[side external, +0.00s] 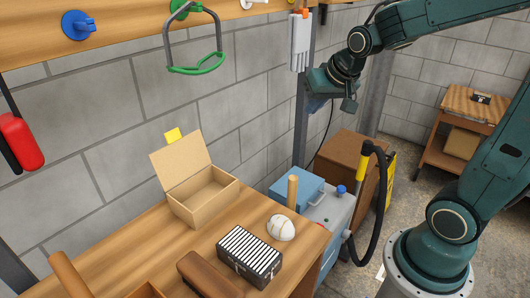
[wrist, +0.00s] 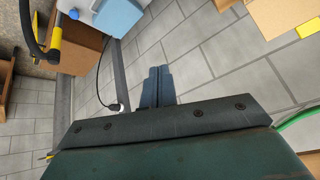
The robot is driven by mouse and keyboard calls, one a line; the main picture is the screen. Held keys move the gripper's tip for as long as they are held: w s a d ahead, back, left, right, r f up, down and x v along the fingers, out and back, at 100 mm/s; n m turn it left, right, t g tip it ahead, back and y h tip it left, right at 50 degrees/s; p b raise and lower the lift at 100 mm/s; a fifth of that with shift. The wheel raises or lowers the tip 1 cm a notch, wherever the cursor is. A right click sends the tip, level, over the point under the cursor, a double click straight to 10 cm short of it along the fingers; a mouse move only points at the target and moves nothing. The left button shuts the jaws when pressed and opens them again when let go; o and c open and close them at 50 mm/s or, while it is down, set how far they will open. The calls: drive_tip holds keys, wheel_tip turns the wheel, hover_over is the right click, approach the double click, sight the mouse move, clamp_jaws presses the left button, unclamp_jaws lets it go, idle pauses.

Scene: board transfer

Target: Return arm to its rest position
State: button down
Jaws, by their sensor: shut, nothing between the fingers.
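My gripper (side external: 316,104) is at the end of my teal arm, raised in front of the grey block wall at the upper middle of the side external view. The fingertips are small and partly hidden by my wrist in the side external view.
A blue box (side external: 296,188) and brown cabinet (side external: 345,165) stand below my gripper. The gloves (side external: 299,42) and a green-handled hoop (side external: 196,69) hang nearby.

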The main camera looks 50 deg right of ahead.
drive_tip(key=s+a+r+n+y, duration=0.1)
drive_tip(key=s+a+n, duration=0.2)
drive_tip(key=s, duration=0.5)
drive_tip(key=s+a+r+n+y, duration=0.1)
drive_tip(key=s+a+n, duration=0.2)
drive_tip(key=s+a, duration=0.3)
drive_tip(key=s, duration=0.2)
drive_tip(key=shift+s+a+r+g, duration=0.2)
drive_tip(key=shift+s+r+g, duration=0.1)
drive_tip(key=shift+r+g, duration=0.1)
